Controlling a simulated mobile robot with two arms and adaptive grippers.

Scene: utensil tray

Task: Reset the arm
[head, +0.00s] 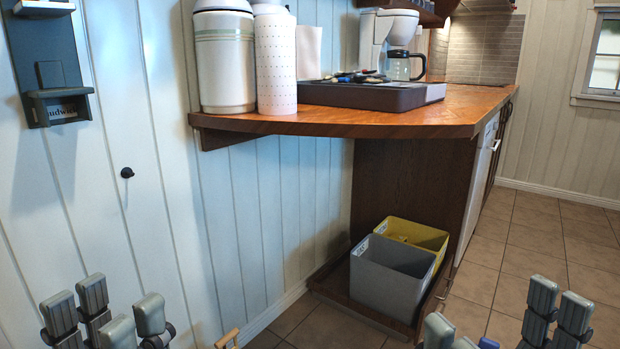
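My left gripper (106,314) is at the bottom left, in front of the white plank wall. Its grey fingers are spread apart with nothing between them. My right gripper (496,320) is at the bottom right, above the tiled floor. Its fingers are also spread wide, with nothing seen between them; its lower parts are cut off by the picture edge. The dark utensil tray (372,97) lies on the wooden counter, with several small utensils (352,77) at its back. Both grippers are well away from the tray.
The wooden counter (440,117) also holds a striped canister (224,65), a dotted white cylinder (275,70) and a coffee maker (390,35). Below stand a grey bin (388,285) and a yellow bin (425,236) on a low pull-out shelf. Floor at right is clear.

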